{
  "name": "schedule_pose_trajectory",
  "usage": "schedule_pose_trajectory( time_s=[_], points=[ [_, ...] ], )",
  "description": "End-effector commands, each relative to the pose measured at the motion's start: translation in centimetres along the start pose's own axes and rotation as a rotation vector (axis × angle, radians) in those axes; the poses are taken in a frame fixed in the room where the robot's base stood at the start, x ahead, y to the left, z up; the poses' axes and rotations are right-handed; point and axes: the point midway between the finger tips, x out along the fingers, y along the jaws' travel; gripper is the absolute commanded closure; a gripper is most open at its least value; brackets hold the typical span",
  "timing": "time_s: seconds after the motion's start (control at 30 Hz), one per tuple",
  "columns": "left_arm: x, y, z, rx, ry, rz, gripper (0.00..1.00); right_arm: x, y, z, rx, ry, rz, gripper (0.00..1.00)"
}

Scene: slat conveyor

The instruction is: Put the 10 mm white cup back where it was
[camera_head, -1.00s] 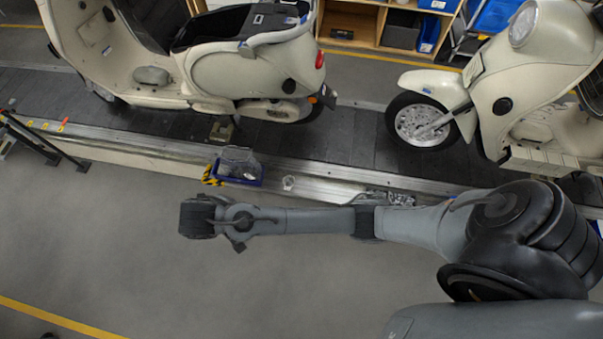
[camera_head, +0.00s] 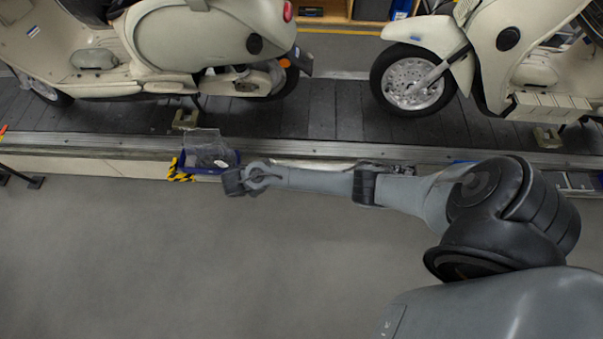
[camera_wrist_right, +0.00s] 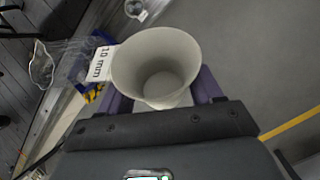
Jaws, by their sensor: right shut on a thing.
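The white cup (camera_wrist_right: 156,52) with a "10 mm" label on its side fills the middle of the right wrist view. Its mouth faces the camera and it looks empty. My right gripper (camera_wrist_right: 162,98) is shut on the cup, with a purple finger on each side of it. In the head view the dark end of my right arm (camera_head: 234,182) is beside the blue bin, at the front edge of the conveyor; the cup is hidden there. My left gripper is in neither current view.
The blue bin (camera_head: 229,168) with clear bags stands on the conveyor's edge ledge, next to yellow-black striping (camera_head: 178,172). A small white labelled object (camera_wrist_right: 135,9) is at the top of the wrist view. Two cream scooters (camera_head: 215,40) stand on the conveyor. The floor in front is clear.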

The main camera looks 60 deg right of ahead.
Motion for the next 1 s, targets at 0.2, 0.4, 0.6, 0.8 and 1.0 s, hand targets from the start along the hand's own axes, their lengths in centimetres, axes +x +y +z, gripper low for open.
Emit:
schedule_pose_trajectory(
  time_s=[0.2, 0.4, 0.6, 0.8, 1.0],
  points=[
    [7.3, 0.1, 2.4, 0.005, -0.001, -0.005, 0.57, 10.5, -2.0, 2.5, -0.409, -0.107, 0.173, 0.64],
    [12.4, 0.1, 4.1, 0.012, -0.002, -0.009, 0.57, 17.4, -4.0, 5.0, -0.75, -0.182, 0.386, 0.64],
    [17.4, 0.2, 5.7, 0.011, -0.002, -0.009, 0.57, 22.9, -6.0, 7.8, -1.044, -0.245, 0.636, 0.64],
    [21.9, 0.4, 7.1, 0.009, -0.002, -0.007, 0.57, 27.1, -7.9, 10.1, -1.26, -0.28, 0.878, 0.64],
    [25.9, 0.7, 8.3, 0.002, -0.001, -0.002, 0.57, 30.2, -9.8, 12.0, -1.414, -0.29, 1.105, 0.64]
  ],
)
